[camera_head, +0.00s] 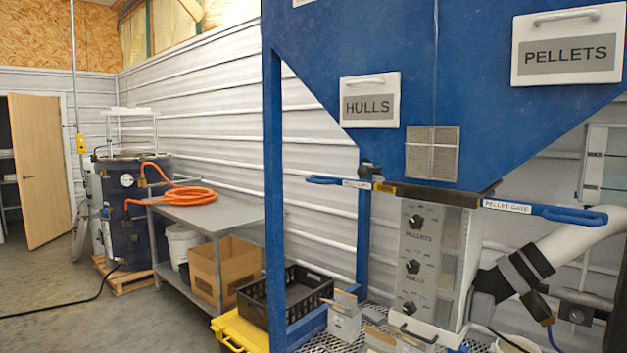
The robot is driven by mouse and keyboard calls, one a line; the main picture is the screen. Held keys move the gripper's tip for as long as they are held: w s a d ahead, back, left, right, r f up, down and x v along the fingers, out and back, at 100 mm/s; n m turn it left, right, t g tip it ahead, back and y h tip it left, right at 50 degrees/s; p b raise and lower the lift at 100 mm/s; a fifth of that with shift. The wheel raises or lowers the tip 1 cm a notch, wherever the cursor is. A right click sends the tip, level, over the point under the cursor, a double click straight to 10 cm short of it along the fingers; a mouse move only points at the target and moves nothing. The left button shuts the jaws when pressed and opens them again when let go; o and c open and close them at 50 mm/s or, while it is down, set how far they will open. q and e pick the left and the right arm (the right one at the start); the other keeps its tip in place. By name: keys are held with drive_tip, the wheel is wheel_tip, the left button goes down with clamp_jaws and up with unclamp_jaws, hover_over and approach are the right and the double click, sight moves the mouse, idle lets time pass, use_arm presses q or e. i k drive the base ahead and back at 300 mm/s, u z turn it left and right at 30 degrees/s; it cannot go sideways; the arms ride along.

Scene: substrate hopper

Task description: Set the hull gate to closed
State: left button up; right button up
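The blue hopper (400,75) fills the upper right of the head view, with a HULLS panel (369,107) and a PELLETS panel (570,54). Below its narrow bottom, a gate lever with a blue handle (326,180) sticks out to the left. Its small white label is hard to read; it is on the hull side. A dark knob-like part (369,170) sits just above this lever. On the right, the pellet gate (507,206) has a blue handle (577,215) sticking out to the right. I cannot tell either gate's setting. Neither gripper shows.
A control box (413,238) with PELLETS and HULLS knobs hangs below the gates. A white pipe (575,243) with black bands is at right. A blue post (273,180) stands left of the hull lever. A black crate (300,292) and steel table (215,213) are left.

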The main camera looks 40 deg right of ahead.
sight(336, 183)
drive_tip(key=z, duration=0.4)
drive_tip(key=i, duration=1.2)
drive_tip(key=z, duration=1.2)
drive_tip(key=i, duration=0.65)
drive_tip(key=z, duration=0.35)
drive_tip(key=k, duration=0.9)
drive_tip(key=z, duration=0.2)
drive_tip(key=i, duration=0.9)
drive_tip(key=u, duration=0.1)
